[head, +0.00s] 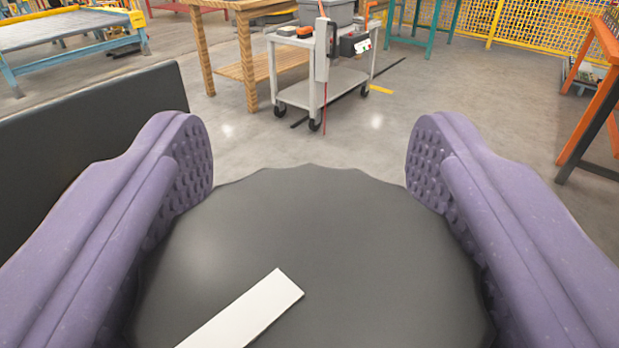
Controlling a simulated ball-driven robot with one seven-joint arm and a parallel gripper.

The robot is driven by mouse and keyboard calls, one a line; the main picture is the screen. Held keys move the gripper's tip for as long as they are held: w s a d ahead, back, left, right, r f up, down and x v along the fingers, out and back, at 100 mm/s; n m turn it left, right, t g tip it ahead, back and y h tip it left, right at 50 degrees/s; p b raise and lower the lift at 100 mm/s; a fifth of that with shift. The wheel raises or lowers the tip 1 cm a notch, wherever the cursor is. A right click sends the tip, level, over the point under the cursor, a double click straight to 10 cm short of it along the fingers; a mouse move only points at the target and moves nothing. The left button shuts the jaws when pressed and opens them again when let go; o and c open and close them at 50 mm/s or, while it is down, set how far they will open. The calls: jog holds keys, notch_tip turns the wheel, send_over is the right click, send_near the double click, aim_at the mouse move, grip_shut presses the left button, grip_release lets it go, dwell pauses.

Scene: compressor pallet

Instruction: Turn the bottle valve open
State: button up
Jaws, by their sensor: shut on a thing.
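The bottle valve's handwheel (330,235) is a dark grey round knob with a scalloped rim, filling the lower middle of the head view. A white bar mark (245,312) lies on its top, slanting from lower left to upper right. My gripper (310,165) has two purple fingers with dimpled inner pads, one on each side of the knob. The fingers are shut on the knob, and their tips reach past its far rim. The bottle and the valve body below the knob are hidden.
A dark panel (90,150) stands close at the left. Beyond is open grey floor (290,148). A grey cart (325,85) carrying bins, a wooden bench (230,60), a blue-framed table (65,35) and an orange frame (590,90) stand farther back, before yellow mesh fencing (530,25).

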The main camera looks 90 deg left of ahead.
aim_at(299, 193)
jog(key=shift+s+f+n+g+b, duration=0.1)
jog(key=shift+n+g+b, duration=0.25)
jog(key=shift+n+g, duration=0.45)
jog(key=shift+g, duration=0.5)
jog(key=o, duration=1)
jog(key=shift+c, duration=0.2)
jog(key=shift+r, duration=0.2)
jog(key=shift+r, duration=0.25)
notch_tip(299, 193, up, 3)
jog(key=shift+r+p, duration=0.2)
jog(key=shift+p, duration=0.8)
jog(key=s+r+p, duration=0.1)
jog(key=s+p, duration=0.3)
jog(key=s, duration=1.2)
jog(key=shift+d, duration=0.2)
